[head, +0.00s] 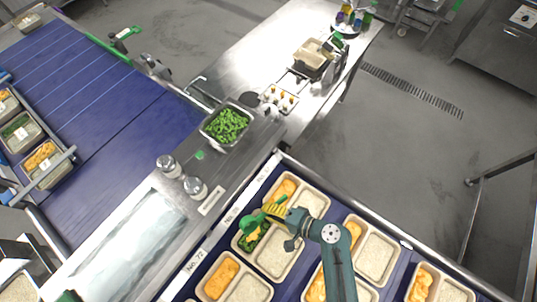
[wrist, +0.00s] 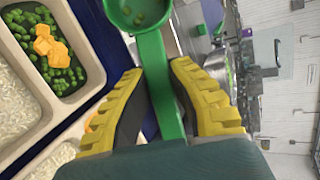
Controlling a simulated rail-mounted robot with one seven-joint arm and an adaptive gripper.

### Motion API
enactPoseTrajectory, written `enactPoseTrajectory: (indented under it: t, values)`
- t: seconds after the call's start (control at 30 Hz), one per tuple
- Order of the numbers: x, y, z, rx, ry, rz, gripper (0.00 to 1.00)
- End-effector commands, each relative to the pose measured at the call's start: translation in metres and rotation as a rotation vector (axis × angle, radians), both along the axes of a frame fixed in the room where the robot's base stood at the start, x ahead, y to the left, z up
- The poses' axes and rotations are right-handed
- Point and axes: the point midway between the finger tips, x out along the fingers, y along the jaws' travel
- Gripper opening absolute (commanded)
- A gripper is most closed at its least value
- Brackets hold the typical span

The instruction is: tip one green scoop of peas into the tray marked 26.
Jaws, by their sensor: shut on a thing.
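My gripper (head: 275,209), with yellow fingers, is shut on the handle of the green scoop (head: 250,223) in the head view. The wrist view shows the green handle (wrist: 158,75) between both fingers and a few peas in the scoop bowl (wrist: 140,12). The scoop is above a beige tray (head: 266,273) holding rice, green peas and some orange pieces. This tray's pea compartment, with orange pieces on the peas, also shows in the wrist view (wrist: 50,50). The scoop partly hides the peas in the head view.
A metal pan of peas (head: 228,123) stands on the steel counter. Two shakers (head: 168,165) stand left of it. Other trays with rice and orange food (head: 222,278) lie close around on the blue belt. A second blue belt (head: 80,90) runs at the left.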

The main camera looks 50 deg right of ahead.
Motion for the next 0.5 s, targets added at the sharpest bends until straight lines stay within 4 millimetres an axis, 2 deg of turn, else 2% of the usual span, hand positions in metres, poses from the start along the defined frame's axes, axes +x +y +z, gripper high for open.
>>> enactPoseTrajectory:
  t: [0.03,0.5]
  values:
    - [0.0006,-0.0001,0.0086,0.003,0.019,0.002,0.0]
    - [0.0009,-0.0001,0.0133,0.063,0.237,0.002,0.0]
